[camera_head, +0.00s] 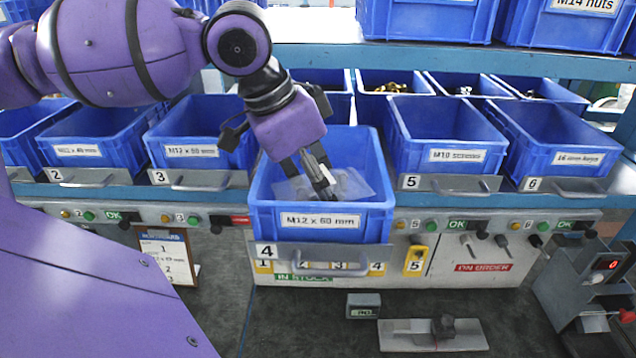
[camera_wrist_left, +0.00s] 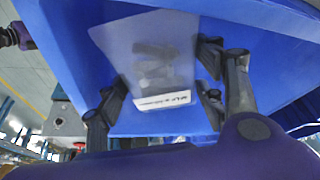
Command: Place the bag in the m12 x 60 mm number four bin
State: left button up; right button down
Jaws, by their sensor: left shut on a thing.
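The number four bin (camera_head: 320,222) is blue, labelled M12 x 60 mm, and stands pulled forward of its row in the head view. A clear bag (camera_head: 352,184) shows inside its opening, and dark parts show through it in the left wrist view (camera_wrist_left: 152,60). My left gripper (camera_head: 321,186) reaches down into the bin and is shut on the bag. In the left wrist view the bag hangs between the fingers, with the blue bin walls (camera_wrist_left: 250,35) around it. Whether the bag touches the bin floor cannot be told. My right gripper is not in view.
Bins for M12 x 80 mm (camera_head: 190,152) and M10 screws (camera_head: 457,156) stand left and right of the number four bin. An upper shelf (camera_head: 320,55) with blue bins runs above. A small grey box (camera_head: 363,305) and a metal plate (camera_head: 400,337) lie on the dark bench.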

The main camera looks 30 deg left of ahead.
pick_arm(q)
jog(key=shift+f, duration=0.85)
jog(key=w, duration=0.1)
jog(key=w+a, duration=0.2)
jog(key=shift+w+f+b, duration=0.3)
jog(key=shift+f, duration=0.35)
jog(key=o, duration=1.4)
jog(key=shift+f, duration=0.15)
